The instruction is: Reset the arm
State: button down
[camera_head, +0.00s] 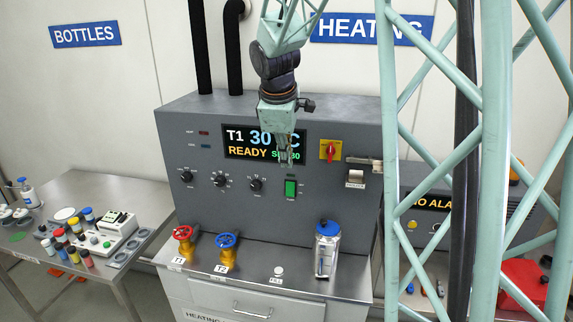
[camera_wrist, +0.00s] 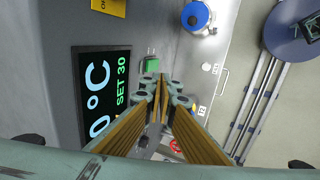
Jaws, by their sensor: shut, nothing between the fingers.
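My gripper (camera_head: 284,160) hangs pointing down in front of the heating unit's panel, over the right part of the display (camera_head: 240,141). It is shut and empty. In the wrist view my gripper (camera_wrist: 163,82) has its fingertips together, with no object between them. The display reads T1 30 °C, READY, SET 30, partly hidden by the gripper. The green switch (camera_head: 291,188) sits just below the fingertips in the head view.
A blue-capped bottle (camera_head: 327,250) stands on the steel ledge near the red valve (camera_head: 183,236) and the blue valve (camera_head: 227,244). A table (camera_head: 95,185) at left holds bottles and coloured vials. An alarm unit (camera_head: 440,205) stands at right.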

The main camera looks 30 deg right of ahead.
dwell(0.6)
jog(key=s+a+r+m+y+b, duration=0.1)
jog(key=s+a+m+b, duration=0.25)
jog(key=s+a, duration=0.5)
jog(key=s+a+r+m+b, duration=0.15)
jog(key=s+a+b, duration=0.3)
jog(key=s, duration=0.75)
jog(key=s+a+f+m+y+b, duration=0.1)
jog(key=s+a+f+m+b, duration=0.1)
jog(key=s, duration=0.8)
jog(key=s+a+f+m+t+b, duration=0.1)
jog(key=s+a+f+m+b, duration=0.1)
jog(key=s+a+f, duration=0.4)
jog(key=s+b, duration=0.1)
jog(key=s, duration=0.3)
jog(key=shift+s+a+f+y+b, duration=0.15)
jog(key=shift+s+a+y+b, duration=0.15)
jog(key=shift+y+b, duration=0.1)
